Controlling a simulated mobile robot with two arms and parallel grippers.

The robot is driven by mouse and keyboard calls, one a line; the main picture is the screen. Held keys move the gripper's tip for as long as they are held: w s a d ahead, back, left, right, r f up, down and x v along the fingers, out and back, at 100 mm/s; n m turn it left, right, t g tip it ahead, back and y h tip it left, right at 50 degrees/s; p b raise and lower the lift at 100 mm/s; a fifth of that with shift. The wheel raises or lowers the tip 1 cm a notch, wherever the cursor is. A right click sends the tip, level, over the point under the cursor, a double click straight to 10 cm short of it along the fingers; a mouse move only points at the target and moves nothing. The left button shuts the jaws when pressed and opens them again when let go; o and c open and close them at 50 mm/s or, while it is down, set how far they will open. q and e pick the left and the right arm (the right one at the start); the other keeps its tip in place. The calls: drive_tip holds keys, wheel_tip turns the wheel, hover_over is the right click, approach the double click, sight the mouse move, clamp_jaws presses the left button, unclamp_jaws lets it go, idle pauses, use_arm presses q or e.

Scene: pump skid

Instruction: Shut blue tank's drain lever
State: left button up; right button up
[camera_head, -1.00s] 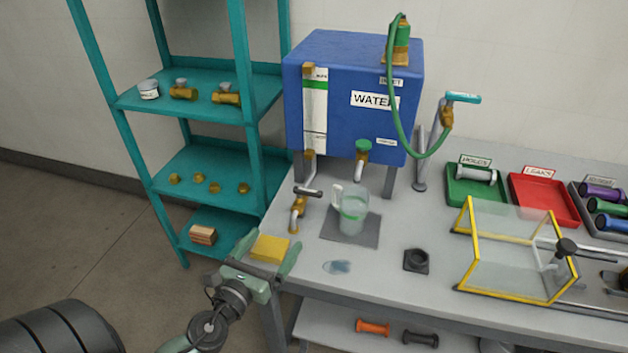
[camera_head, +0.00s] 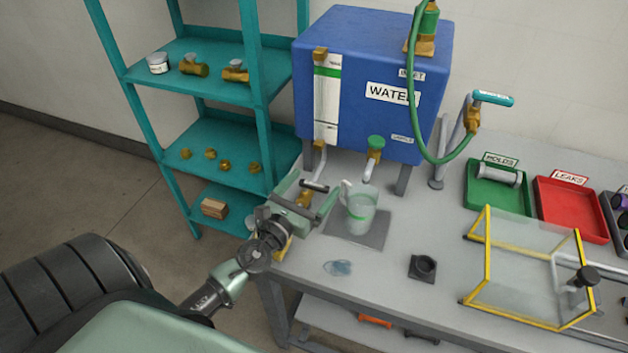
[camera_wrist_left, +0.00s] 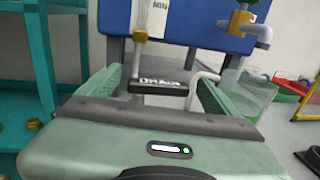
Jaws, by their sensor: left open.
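The blue tank (camera_head: 350,70), labelled WATER, stands on legs at the back of the bench. Its drain lever (camera_head: 313,186) is a black bar on a brass valve under the tank's left pipe. My left gripper (camera_head: 311,192) is open at the lever, with its fingers on either side. In the left wrist view the lever (camera_wrist_left: 157,87), with white lettering, lies crosswise between the fingertips of my left gripper (camera_wrist_left: 158,82). I cannot tell whether a finger touches it. The brass valve body is mostly hidden by the gripper. My right gripper is not in view.
A clear jug (camera_head: 359,208) stands on a grey mat (camera_head: 368,234), close right of the gripper. A puddle (camera_head: 338,268) and a black fitting (camera_head: 423,267) lie in front. A teal shelf (camera_head: 215,150) stands left. The yellow block (camera_head: 283,250) is mostly hidden.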

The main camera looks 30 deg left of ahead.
use_arm(q)
drive_tip(key=shift+w, duration=0.3)
drive_tip(key=c, duration=1.3)
drive_tip(key=shift+r+n+y+p, duration=0.3)
drive_tip(key=shift+y+p, duration=0.2)
drive_tip(key=shift+p, duration=0.2)
drive_tip(key=shift+c, duration=0.2)
drive_tip(key=shift+w+n+y+p, duration=0.15)
drive_tip(key=shift+n+y+p, duration=0.25)
drive_tip(key=shift+y, duration=0.1)
drive_tip(key=shift+w+f+n+g+y, duration=0.1)
drive_tip(key=shift+f+n+g+y, duration=0.15)
drive_tip(key=shift+y, duration=0.35)
drive_tip(key=shift+c, duration=0.2)
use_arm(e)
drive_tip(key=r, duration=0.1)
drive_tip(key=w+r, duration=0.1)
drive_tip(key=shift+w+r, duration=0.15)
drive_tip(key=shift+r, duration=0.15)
use_arm(q)
drive_tip(key=shift+a, duration=0.1)
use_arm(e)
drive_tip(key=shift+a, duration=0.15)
